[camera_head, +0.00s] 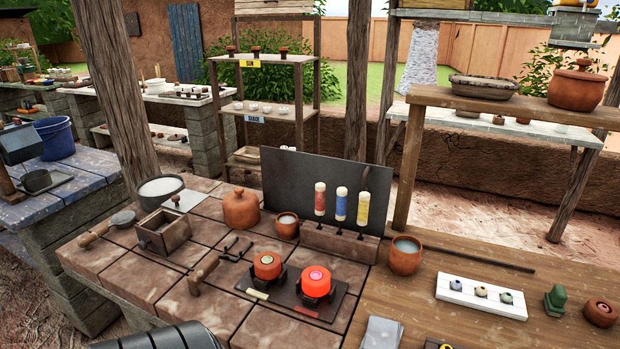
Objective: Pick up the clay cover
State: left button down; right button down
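A rounded terracotta piece with a small knob on top (241,209) stands on the brick worktop, left of the dark upright panel. It looks like the clay cover, but I cannot tell whether it is a single cover or a lidded jar. A larger terracotta pot with a knobbed lid (577,86) stands on the raised wooden shelf at the upper right. Neither of my grippers shows in the head view. A dark ribbed shape at the bottom edge is cut off, and I cannot tell what it is.
Right of the knobbed piece is a small clay cup (286,227). A wooden box (163,235) and grey bowl (160,190) stand to the left. The dark panel (280,180) rises close behind.

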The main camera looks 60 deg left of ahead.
aim_at(240, 207)
jog(key=u, duration=2.2)
